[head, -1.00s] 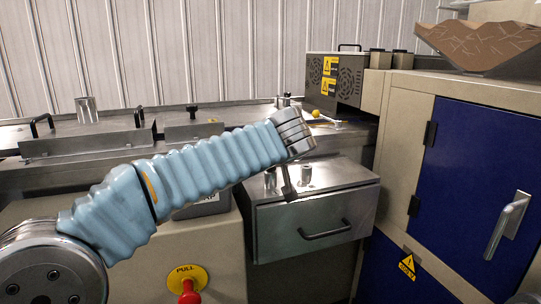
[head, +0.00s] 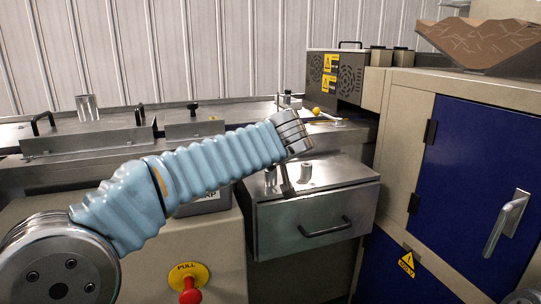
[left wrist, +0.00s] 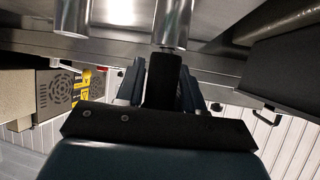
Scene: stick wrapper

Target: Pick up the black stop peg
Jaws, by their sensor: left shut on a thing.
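My left gripper (head: 287,188) hangs from its wrist, low in front of two short silver posts on a metal box. In the left wrist view my left gripper (left wrist: 161,88) is shut on a dark upright piece between its two fingers. I take this piece for the black stop peg (left wrist: 162,78). A silver post (left wrist: 172,22) is just beyond its end, and I cannot tell whether they touch. In the head view the peg is too small and dark to tell from the gripper. My right gripper is not in view.
The metal box (head: 318,213) has a drawer handle and carries the posts, one at the right (head: 305,172). Behind is a steel bench with lidded covers (head: 90,144). A blue cabinet door (head: 480,180) stands right. A red pull button (head: 189,290) is low in front.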

